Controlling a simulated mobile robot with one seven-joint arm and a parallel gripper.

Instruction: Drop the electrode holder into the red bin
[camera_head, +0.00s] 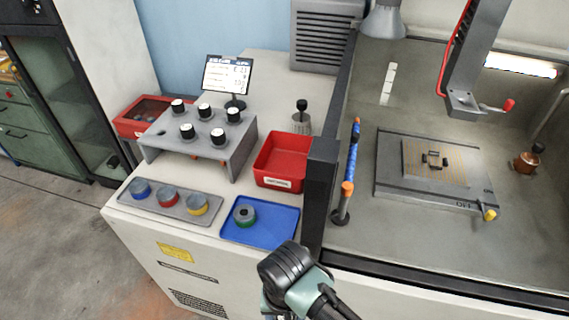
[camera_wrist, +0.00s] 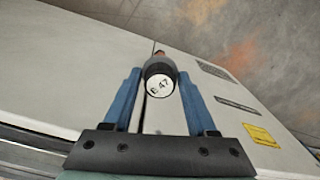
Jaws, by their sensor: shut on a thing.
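The electrode holder (camera_wrist: 160,86) shows in the wrist view as a dark round body with a white top marked "E 47" and a small reddish part at its far end. My gripper (camera_wrist: 160,76) is shut on it, with one blue finger on each side. The floor and the bench's front lie behind it. In the head view my arm comes in at bottom centre and hides the fingers and the holder. The red bin (camera_head: 285,158) is an open box with a white front label on the bench, behind the blue tray. It is outside the wrist view.
The blue tray (camera_head: 278,225) holds a green-banded ring. A grey tray (camera_head: 149,203) with coloured rings lies left of it. A grey rack (camera_head: 240,140) with several white-topped holders stands left of the bin. A dark post (camera_head: 318,195) and a machine enclosure stand right of it.

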